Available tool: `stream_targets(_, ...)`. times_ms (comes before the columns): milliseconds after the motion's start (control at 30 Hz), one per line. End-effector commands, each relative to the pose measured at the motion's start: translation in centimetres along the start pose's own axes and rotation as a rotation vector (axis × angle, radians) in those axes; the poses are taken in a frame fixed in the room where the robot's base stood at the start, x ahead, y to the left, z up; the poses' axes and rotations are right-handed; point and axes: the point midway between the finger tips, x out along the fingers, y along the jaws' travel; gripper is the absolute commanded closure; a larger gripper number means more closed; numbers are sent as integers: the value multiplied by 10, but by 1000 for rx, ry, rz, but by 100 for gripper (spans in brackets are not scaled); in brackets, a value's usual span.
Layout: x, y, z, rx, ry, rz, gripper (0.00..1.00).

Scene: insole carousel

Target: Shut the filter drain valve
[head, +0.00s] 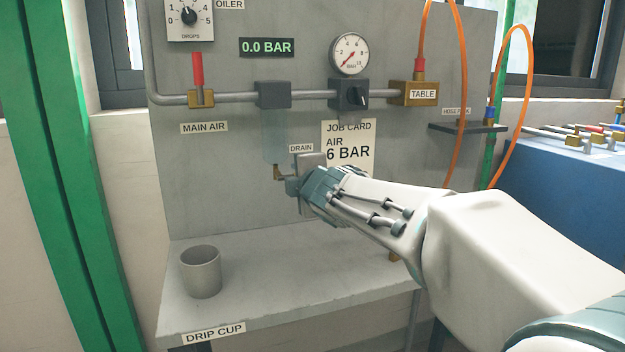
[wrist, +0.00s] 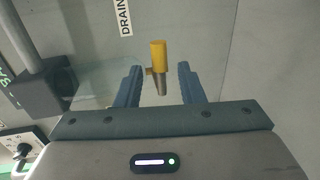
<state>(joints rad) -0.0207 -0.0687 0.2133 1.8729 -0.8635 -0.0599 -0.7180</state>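The filter (head: 274,135) hangs on the pipe with a pale translucent bowl. The brass drain valve (head: 279,173) sits under it, beside the DRAIN label (head: 301,148). In the wrist view the valve shows as a yellow cylinder (wrist: 157,55) with a short grey-brown piece (wrist: 161,88) running from it toward the palm. My gripper (head: 297,186) is at the drain valve and partly hides it. In the wrist view my gripper (wrist: 158,72) is open, with one finger on each side of the valve. Gaps show on both sides. I cannot tell whether the valve is open or shut.
A grey drip cup (head: 201,271) stands on the bench (head: 260,300) to the lower left. The main air valve (head: 200,97) has its red handle upright. The gauge (head: 350,54) and regulator (head: 349,95) are above my gripper. The display (head: 266,47) reads 0.0 BAR. Orange hoses (head: 528,90) hang at the right.

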Motion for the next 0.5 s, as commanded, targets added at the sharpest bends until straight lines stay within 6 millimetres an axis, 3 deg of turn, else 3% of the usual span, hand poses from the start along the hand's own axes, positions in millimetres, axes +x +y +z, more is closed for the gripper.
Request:
stream_targets(300, -61, 5, 0, -2, 0, 2, 65)
stream_targets(500, -89, 3, 0, -2, 0, 1, 65)
